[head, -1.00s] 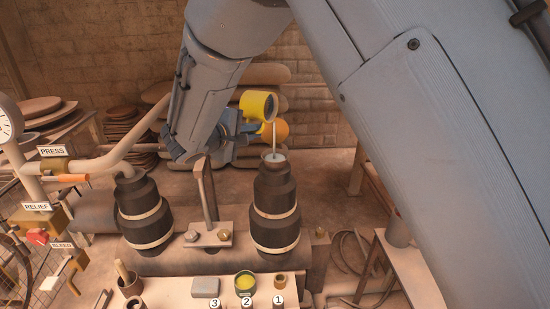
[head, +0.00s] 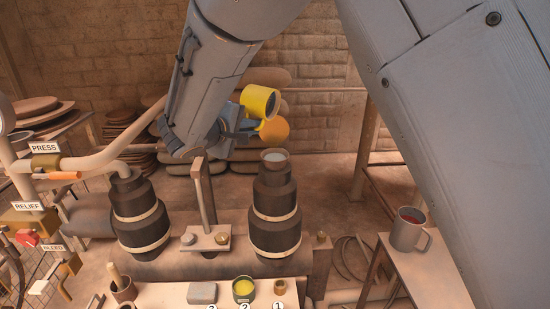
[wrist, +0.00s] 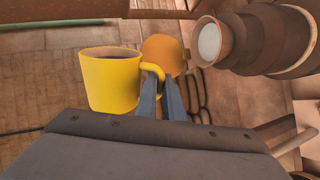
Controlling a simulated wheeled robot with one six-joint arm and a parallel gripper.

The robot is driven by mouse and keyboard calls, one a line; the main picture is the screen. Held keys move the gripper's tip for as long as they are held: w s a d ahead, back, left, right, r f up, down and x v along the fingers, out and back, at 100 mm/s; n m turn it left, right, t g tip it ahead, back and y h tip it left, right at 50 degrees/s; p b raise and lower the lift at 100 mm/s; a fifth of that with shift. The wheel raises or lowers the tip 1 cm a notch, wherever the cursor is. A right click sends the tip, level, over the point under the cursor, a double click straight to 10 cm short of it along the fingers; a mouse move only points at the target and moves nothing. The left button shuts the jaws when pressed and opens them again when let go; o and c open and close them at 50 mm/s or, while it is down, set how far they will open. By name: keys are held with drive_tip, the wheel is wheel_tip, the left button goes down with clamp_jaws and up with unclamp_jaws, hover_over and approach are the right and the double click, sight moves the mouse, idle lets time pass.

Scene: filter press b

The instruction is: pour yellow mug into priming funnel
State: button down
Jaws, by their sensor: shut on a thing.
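The yellow mug (head: 258,101) is in the air, up and slightly left of the priming funnel (head: 274,156), with its dark mouth tipped toward the right. My gripper (head: 246,127) is shut on its handle, which the wrist view also shows between the fingers (wrist: 161,88). In the wrist view the mug (wrist: 108,84) has a dark inside; how much liquid it holds I cannot tell. The funnel sits on top of the right black stepped cylinder (head: 275,210), with pale liquid in its mouth (wrist: 208,42). No stream shows between mug and funnel.
A left black cylinder (head: 139,212) and an upright lever (head: 204,195) stand beside the funnel's cylinder. A grey mug with red contents (head: 409,231) stands on the right table.

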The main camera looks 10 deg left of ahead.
drive_tip(key=shift+a+f+m+y+b, duration=0.1)
drive_tip(key=shift+f+m+y+b, duration=0.5)
drive_tip(key=shift+b, duration=2.45)
drive_tip(key=shift+r+m+t+b, duration=0.6)
drive_tip(key=shift+m+b, duration=0.5)
drive_tip(key=shift+b, duration=2.9)
drive_tip(key=shift+r+p, duration=0.15)
drive_tip(key=shift+p, duration=0.35)
drive_tip(key=n+p, duration=0.1)
drive_tip(key=p, duration=0.2)
drive_tip(key=n+p, duration=0.1)
drive_tip(key=p, duration=0.3)
drive_tip(key=shift+f+g+p, duration=0.3)
drive_tip(key=shift+g+p, duration=0.05)
drive_tip(key=shift+g, duration=0.05)
drive_tip(key=shift+f+h, duration=0.25)
drive_tip(key=shift+h, duration=0.15)
drive_tip(key=r+n+p, duration=0.1)
drive_tip(key=p, duration=0.4)
drive_tip(key=shift+r+p, duration=0.1)
drive_tip(key=shift+p, duration=0.25)
drive_tip(key=shift+s+f+n+g+h+p, duration=0.1)
drive_tip(key=shift+f+n+g+h+p, duration=0.3)
drive_tip(key=shift+p, duration=0.75)
